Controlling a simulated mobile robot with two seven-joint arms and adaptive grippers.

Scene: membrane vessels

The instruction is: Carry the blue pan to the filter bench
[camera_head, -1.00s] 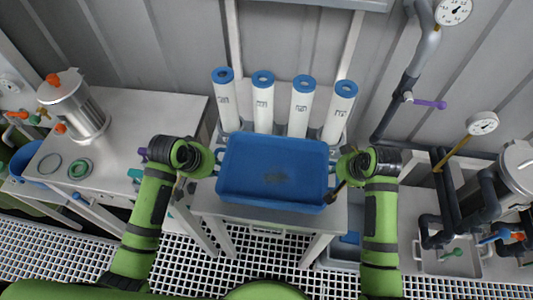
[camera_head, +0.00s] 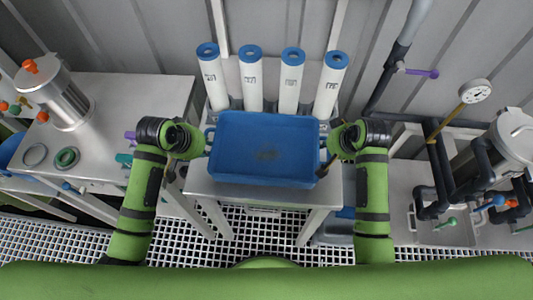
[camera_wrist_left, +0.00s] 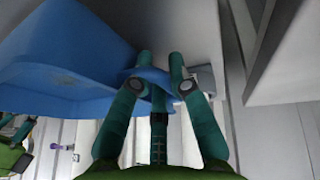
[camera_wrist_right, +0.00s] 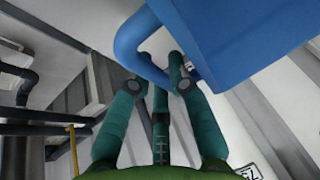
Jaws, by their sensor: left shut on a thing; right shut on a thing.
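The blue pan (camera_head: 262,148) is a wide rectangular tray with a handle on each short side. In the head view it is level over the bench (camera_head: 330,195), just in front of the white filter cartridges; I cannot tell whether it touches the top. My left gripper (camera_head: 203,141) is shut on the pan's left handle, and the left wrist view shows its fingers around the blue handle (camera_wrist_left: 150,76). My right gripper (camera_head: 328,146) is shut on the right handle, which shows in the right wrist view (camera_wrist_right: 134,45). The pan looks empty apart from a dark patch.
Several white cartridges with blue caps (camera_head: 251,75) stand upright along the bench's back. A steel table at left carries a metal vessel (camera_head: 62,98) and a green ring (camera_head: 67,157). At right are dark pipes, a gauge (camera_head: 475,91) and another steel vessel (camera_head: 515,132).

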